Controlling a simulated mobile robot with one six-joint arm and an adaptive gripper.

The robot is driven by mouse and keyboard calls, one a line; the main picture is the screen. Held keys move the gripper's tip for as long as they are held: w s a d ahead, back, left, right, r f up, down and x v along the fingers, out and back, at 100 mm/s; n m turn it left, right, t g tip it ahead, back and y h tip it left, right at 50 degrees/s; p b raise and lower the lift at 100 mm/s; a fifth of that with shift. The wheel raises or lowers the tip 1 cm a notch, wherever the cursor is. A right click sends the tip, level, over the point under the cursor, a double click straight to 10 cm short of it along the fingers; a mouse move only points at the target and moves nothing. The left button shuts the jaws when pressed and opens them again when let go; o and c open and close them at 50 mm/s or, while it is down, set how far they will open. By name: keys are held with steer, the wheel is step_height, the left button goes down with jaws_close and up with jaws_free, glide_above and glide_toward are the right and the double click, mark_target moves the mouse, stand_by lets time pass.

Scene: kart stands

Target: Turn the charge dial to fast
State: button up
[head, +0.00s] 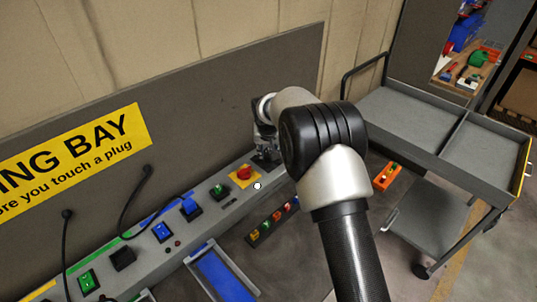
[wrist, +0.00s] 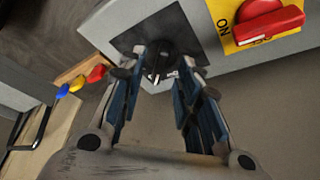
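The charge dial (wrist: 158,55), a black knob on a dark square plate (wrist: 190,28), is at the top middle of the wrist view. My gripper (wrist: 163,62) points at it, with one finger on each side of the knob. The fingers are apart, with a gap visible beside the knob; I cannot tell whether either touches it. In the head view my gripper (head: 265,143) is at the far right end of the grey console, over the dark plate (head: 266,162). The dial's markings and its setting cannot be read.
A red rotary switch on a yellow plate (head: 244,176) is close beside the dial; its red handle (wrist: 268,20) also shows in the wrist view. Green and blue switches line the console (head: 215,208). A grey cart (head: 415,125) stands at the right.

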steer(key=shift+x, duration=1)
jaws_close()
